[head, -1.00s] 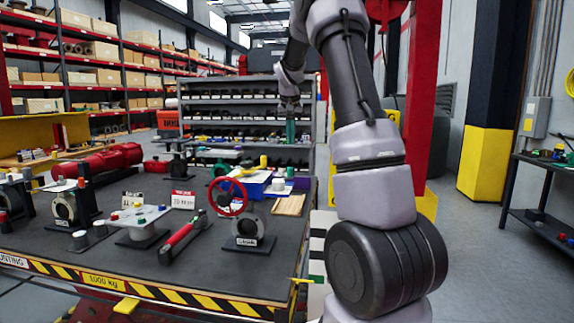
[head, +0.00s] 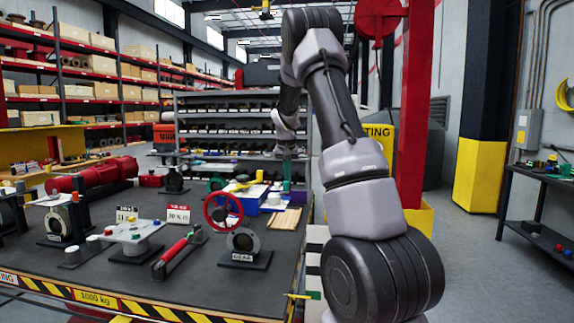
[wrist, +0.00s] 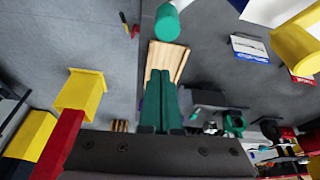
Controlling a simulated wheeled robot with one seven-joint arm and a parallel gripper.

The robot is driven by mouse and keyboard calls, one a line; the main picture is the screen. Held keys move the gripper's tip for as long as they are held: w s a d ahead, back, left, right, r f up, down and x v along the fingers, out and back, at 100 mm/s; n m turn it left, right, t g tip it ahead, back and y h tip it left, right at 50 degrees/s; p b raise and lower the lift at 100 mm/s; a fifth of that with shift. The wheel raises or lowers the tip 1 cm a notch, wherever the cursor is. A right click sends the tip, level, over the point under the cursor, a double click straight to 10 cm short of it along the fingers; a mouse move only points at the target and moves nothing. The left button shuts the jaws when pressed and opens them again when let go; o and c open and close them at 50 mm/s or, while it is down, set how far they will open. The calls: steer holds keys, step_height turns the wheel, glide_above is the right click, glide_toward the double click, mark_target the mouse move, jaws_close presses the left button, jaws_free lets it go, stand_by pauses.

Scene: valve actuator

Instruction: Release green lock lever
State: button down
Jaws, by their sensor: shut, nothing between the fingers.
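My gripper (head: 287,182) points down over the back right part of the bench, near a wooden board (head: 285,219). In the wrist view its green fingers (wrist: 160,108) are shut together with nothing between them. The board (wrist: 165,62) shows beyond the fingertips. A green part (head: 216,184) stands behind a red handwheel (head: 223,212) on the bench. A green ring-like part (wrist: 235,122) is right of the fingers in the wrist view, and a teal cylinder (wrist: 167,22) is at the top. I cannot tell which green part is the lock lever.
The dark bench (head: 205,280) carries a gear stand (head: 243,246), a red-handled tool (head: 178,250), a plate with knobs (head: 135,232) and a red cylinder (head: 108,172). Yellow parts (wrist: 82,92) show in the wrist view. A red post (head: 418,130) stands right of my arm.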

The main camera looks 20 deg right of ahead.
steer(key=s+a, duration=0.2)
steer(key=s, duration=0.1)
steer(key=shift+s+r, duration=0.1)
steer(key=shift+s, duration=0.2)
steer(key=shift+s+d+m, duration=0.15)
steer(key=shift+s+m, duration=0.25)
steer(key=shift+m, duration=0.3)
steer(key=s+m+g, duration=0.1)
steer(key=m, duration=0.1)
steer(key=s+m+h, duration=0.1)
steer(key=s+m, duration=0.1)
steer(key=m, duration=0.1)
steer(key=s+m+g+h, duration=0.1)
steer(key=s+m, duration=0.1)
steer(key=m, duration=0.1)
steer(key=shift+s+g, duration=0.1)
steer(key=shift+g, duration=0.2)
steer(key=shift+w+a, duration=0.5)
steer(key=shift+w, duration=0.25)
